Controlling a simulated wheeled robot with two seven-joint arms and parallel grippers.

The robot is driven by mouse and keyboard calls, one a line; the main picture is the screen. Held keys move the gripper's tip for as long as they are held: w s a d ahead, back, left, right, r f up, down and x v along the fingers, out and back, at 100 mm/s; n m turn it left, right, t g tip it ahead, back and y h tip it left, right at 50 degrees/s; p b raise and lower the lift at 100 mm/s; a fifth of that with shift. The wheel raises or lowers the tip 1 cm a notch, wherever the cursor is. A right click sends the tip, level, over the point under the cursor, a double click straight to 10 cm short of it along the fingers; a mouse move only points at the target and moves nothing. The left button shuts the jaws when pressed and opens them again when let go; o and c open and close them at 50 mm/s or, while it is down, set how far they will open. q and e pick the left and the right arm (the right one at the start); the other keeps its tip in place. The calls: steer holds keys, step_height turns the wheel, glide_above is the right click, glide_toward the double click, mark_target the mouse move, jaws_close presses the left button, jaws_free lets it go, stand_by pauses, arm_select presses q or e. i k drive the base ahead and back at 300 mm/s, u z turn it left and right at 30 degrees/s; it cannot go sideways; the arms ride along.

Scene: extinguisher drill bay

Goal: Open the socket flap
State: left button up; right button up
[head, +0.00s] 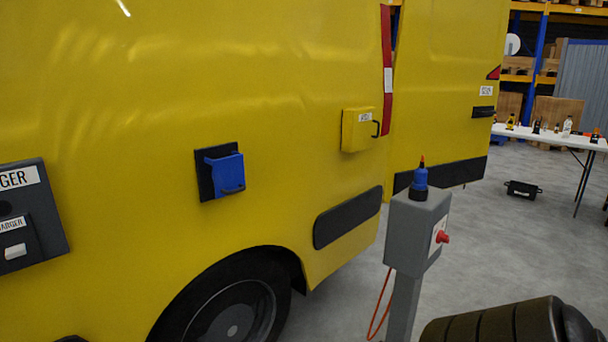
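A blue socket flap (225,173) sits on a black square plate (204,180) on the side of the yellow van. It has a small handle at its lower edge and looks closed over the socket, which is hidden. Neither of my grippers shows in the head view, so I cannot see where they are relative to the flap.
A yellow box with a black handle (358,130) is on the van to the right of the flap. A charger panel (35,225) is at left.

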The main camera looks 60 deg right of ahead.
mark_target(229, 174)
steer(key=z, duration=1.35)
steer(key=k, duration=0.3)
steer(key=z, duration=0.65)
steer(key=i, duration=0.4)
steer(key=u, duration=0.55)
steer(key=i, duration=0.95)
steer(key=u, duration=0.8)
